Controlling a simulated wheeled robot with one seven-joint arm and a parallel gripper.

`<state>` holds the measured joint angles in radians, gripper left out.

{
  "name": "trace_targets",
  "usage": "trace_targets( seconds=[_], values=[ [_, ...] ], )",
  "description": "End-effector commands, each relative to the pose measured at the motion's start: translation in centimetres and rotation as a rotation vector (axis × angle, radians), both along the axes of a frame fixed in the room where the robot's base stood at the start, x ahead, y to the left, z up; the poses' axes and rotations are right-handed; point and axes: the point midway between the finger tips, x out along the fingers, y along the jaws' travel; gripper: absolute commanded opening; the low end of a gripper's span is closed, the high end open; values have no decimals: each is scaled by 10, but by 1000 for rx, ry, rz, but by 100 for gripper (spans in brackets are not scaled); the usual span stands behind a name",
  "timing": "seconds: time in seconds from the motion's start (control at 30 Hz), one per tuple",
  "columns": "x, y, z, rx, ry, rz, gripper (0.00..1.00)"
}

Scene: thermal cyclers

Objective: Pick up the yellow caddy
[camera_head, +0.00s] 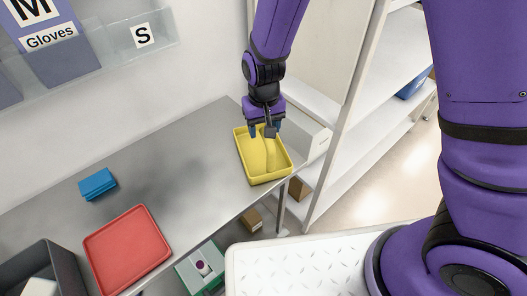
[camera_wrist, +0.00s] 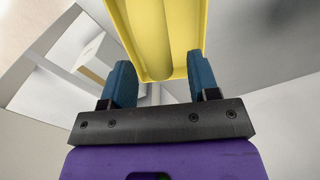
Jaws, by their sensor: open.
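The yellow caddy (camera_head: 271,172) is a shallow rectangular tray on the right end of the grey metal bench. It looks empty. My gripper (camera_head: 264,131) is over the caddy's far part, pointing down. In the wrist view, the caddy (camera_wrist: 160,40) fills the upper middle, and its near rim lies close to the tips of my blue fingers (camera_wrist: 162,80). The fingers are apart with nothing visibly clamped between them. I cannot tell whether either finger touches the caddy's rim.
The grey bench (camera_head: 190,155) also bears a small blue block (camera_head: 97,184), a red tray (camera_head: 127,248) and a dark grey bin (camera_head: 45,265). A white box (camera_head: 308,140) is just right of the caddy. White shelving (camera_head: 345,120) stands to the right. The bench's middle is clear.

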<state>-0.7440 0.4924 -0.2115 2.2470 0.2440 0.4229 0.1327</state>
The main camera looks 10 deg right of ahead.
Motion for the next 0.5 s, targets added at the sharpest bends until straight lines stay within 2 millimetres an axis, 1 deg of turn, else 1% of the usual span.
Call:
trace_targets(
  seconds=[0.03,0.1,0.2,0.3,0.5],
  values=[
    [0,0,-8,-3,3,0,55],
    [1,0,-17,-2,3,1,55],
    [1,0,-25,0,1,0,55],
    [1,0,-28,0,0,1,55],
    [1,0,-28,0,0,1,55]
  ],
)
